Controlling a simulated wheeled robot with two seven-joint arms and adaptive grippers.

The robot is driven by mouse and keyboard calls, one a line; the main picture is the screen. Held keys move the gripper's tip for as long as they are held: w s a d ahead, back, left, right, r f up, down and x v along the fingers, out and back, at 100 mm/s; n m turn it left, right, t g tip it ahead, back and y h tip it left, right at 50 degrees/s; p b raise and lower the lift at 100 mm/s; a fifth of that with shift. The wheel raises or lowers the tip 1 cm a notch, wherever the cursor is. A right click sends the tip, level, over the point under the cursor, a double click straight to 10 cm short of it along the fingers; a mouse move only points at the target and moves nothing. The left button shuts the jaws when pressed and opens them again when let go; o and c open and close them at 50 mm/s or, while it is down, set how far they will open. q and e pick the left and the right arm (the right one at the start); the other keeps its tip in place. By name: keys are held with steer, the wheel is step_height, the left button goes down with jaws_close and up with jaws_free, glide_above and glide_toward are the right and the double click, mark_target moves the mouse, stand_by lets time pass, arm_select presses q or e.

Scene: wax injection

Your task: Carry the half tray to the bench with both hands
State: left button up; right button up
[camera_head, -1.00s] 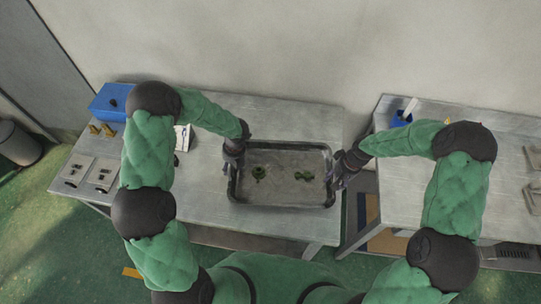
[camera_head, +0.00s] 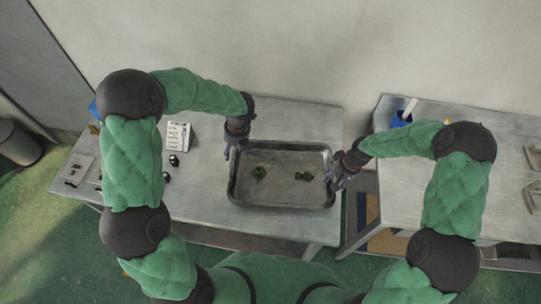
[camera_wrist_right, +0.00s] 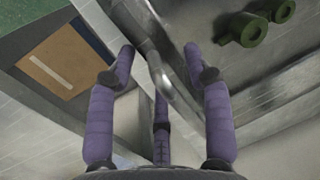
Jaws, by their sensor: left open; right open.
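The half tray (camera_head: 282,148) is a grey metal pan on the left table, with a few green parts (camera_head: 260,173) in it. My left gripper (camera_head: 229,150) is open at the tray's upper left corner. My right gripper (camera_head: 331,184) is open at the tray's right side. In the right wrist view, the purple fingers of my right gripper (camera_wrist_right: 158,55) are spread on both sides of the tray's wall and rim (camera_wrist_right: 165,75). I cannot tell whether either gripper touches the tray. The green parts (camera_wrist_right: 245,28) also show there inside the tray.
The left table (camera_head: 300,120) carries a printed card (camera_head: 178,136), small dark parts (camera_head: 174,160) and a pale plate (camera_head: 76,170). A second table (camera_head: 400,190) stands at the right, across a gap, with a blue container (camera_head: 401,119) at its back.

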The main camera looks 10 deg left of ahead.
step_height(320, 180, up, 12)
steer(key=d, duration=0.2)
steer(key=shift+w+d+f, duration=0.15)
stand_by(0.5)
